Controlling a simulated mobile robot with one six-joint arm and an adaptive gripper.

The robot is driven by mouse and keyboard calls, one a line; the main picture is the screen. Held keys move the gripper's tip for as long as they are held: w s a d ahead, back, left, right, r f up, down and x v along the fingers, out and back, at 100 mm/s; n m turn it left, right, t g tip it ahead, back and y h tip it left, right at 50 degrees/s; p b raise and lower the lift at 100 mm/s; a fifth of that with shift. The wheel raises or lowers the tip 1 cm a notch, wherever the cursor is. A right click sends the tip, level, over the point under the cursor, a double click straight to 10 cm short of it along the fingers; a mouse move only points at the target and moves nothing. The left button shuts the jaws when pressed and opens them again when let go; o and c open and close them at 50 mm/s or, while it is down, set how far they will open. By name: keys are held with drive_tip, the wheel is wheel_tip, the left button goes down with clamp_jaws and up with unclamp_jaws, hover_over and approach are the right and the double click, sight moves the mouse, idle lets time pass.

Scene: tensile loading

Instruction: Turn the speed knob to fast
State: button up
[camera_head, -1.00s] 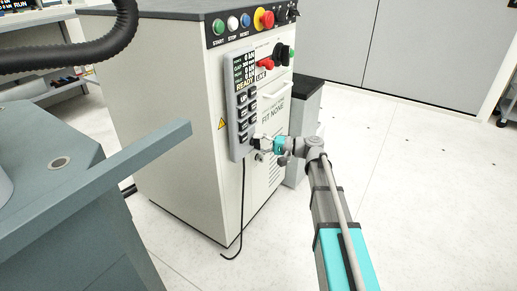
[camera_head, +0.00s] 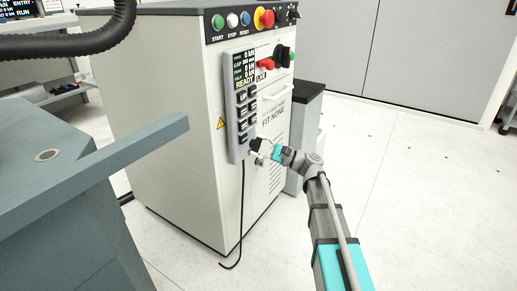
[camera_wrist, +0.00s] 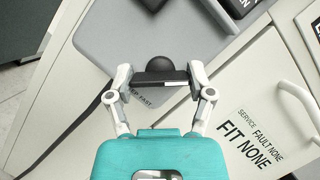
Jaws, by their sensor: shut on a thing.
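The speed knob (camera_wrist: 162,70) is black, with a rounded body and a flat bar across it, low on the grey control pendant (camera_wrist: 105,35). Beside it I can read part of a label ending in "FAST" (camera_wrist: 144,101); the rest is hidden. My gripper (camera_wrist: 161,78) is shut on the knob, with one finger at each end of the bar. In the head view, the knob (camera_head: 256,144) sits at the pendant's bottom, with my gripper (camera_head: 264,147) against it. The knob's exact pointer setting cannot be told.
The pendant (camera_head: 232,108), with a display and several buttons, is on the white cabinet (camera_head: 170,120). Coloured buttons and a red-yellow stop knob (camera_head: 264,18) line the cabinet's top. A cable (camera_head: 241,215) hangs below the pendant. A grey-blue machine arm (camera_head: 110,160) juts in at left. Floor at right is clear.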

drive_tip(key=shift+a, duration=0.1)
idle(0.4)
drive_tip(key=o, duration=1.1)
